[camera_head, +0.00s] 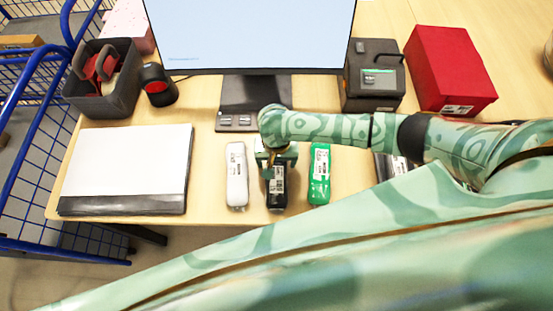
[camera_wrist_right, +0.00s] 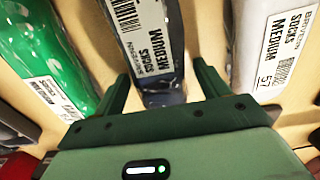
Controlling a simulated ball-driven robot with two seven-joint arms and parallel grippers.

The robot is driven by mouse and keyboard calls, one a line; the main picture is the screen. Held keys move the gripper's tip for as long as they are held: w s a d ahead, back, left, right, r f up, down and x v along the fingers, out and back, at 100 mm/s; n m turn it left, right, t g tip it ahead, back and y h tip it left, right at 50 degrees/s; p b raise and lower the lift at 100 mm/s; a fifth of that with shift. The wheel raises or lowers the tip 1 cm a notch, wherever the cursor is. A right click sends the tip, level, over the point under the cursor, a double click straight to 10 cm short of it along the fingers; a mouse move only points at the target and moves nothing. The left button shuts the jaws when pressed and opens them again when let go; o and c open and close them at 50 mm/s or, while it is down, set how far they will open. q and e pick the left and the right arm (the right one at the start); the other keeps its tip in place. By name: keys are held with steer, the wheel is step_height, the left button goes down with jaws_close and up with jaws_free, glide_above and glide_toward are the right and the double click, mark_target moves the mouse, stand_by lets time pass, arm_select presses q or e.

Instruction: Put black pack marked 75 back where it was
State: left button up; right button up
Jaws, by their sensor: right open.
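A black pack (camera_head: 277,197) lies on the table between a white pack (camera_head: 237,175) and a green pack (camera_head: 319,174). My right gripper (camera_head: 274,164) is above the black pack and covers its upper part. In the right wrist view, the black pack (camera_wrist_right: 161,66) reads "SOCKS MEDIUM"; no number is readable on it. The open fingers of the right gripper (camera_wrist_right: 162,78) are on either side of its near end; contact cannot be told. There, the white pack (camera_wrist_right: 270,45) is marked 57 and the green pack (camera_wrist_right: 45,65) is at left. My left gripper is not in view.
Another dark labelled item (camera_head: 388,165) is partly hidden by my right arm. A monitor (camera_head: 250,35), dark box (camera_head: 373,85) and red box (camera_head: 447,70) stand behind. A white-topped flat box (camera_head: 125,160) and grey bin (camera_head: 108,97) are left. Bare table shows left of the white pack.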

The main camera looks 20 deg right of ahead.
step_height(320, 180, up, 12)
steer(key=p, duration=0.6)
steer(key=shift+p, duration=0.3)
steer(key=shift+r, duration=0.1)
steer(key=shift+c, duration=0.3)
